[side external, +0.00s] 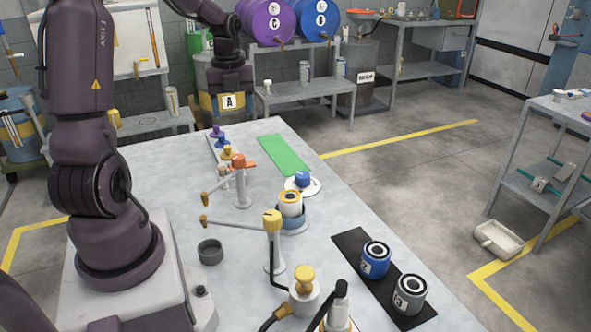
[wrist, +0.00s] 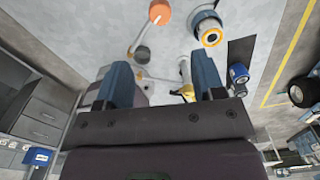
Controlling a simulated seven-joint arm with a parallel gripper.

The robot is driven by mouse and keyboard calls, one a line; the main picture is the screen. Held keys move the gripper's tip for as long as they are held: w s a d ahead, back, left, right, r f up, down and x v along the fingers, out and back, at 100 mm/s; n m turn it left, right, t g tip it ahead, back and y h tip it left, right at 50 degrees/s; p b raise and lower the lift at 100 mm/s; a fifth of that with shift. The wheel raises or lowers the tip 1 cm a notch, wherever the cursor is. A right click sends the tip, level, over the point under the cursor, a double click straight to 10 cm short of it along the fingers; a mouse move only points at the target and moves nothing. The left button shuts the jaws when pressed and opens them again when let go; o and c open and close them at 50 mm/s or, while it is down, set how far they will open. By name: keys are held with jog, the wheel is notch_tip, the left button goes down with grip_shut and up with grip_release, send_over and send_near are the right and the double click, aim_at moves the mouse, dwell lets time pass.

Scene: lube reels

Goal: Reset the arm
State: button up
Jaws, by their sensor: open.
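My gripper (wrist: 163,74) is open and empty in the wrist view, its two blue fingers spread wide above the table. In the side view my arm is raised, with the dark hand (side external: 230,76) high beyond the far end of the table (side external: 170,172), in front of a drum marked A. Its fingertips are hard to make out there. On the table stand an orange-topped post (side external: 241,180) and a yellow-topped post (side external: 273,243), each with a thin arm. A yellow-and-white reel (side external: 290,203) sits on a blue-grey base (side external: 294,224).
A grey cup (side external: 210,251) stands near my base. A black mat (side external: 350,242) holds a blue can (side external: 375,259) and a grey can (side external: 409,294). A green mat (side external: 284,154) and small coloured knobs lie at the far end. Another yellow-topped fitting (side external: 304,289) stands at the front.

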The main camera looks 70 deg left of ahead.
jog(key=s+d+r+n+t, duration=0.2)
jog(key=d+r+n, duration=0.1)
jog(key=d+n, duration=0.3)
jog(key=s+d+r+n+t, duration=0.1)
jog(key=s+d+r+n, duration=0.1)
jog(key=d+n, duration=0.5)
jog(key=s+d+r+n+t, duration=0.2)
jog(key=d+r+n, duration=0.3)
jog(key=d, duration=0.8)
jog(key=shift+d+n+t, duration=0.2)
jog(key=shift+n+t, duration=0.1)
jog(key=shift+n, duration=0.7)
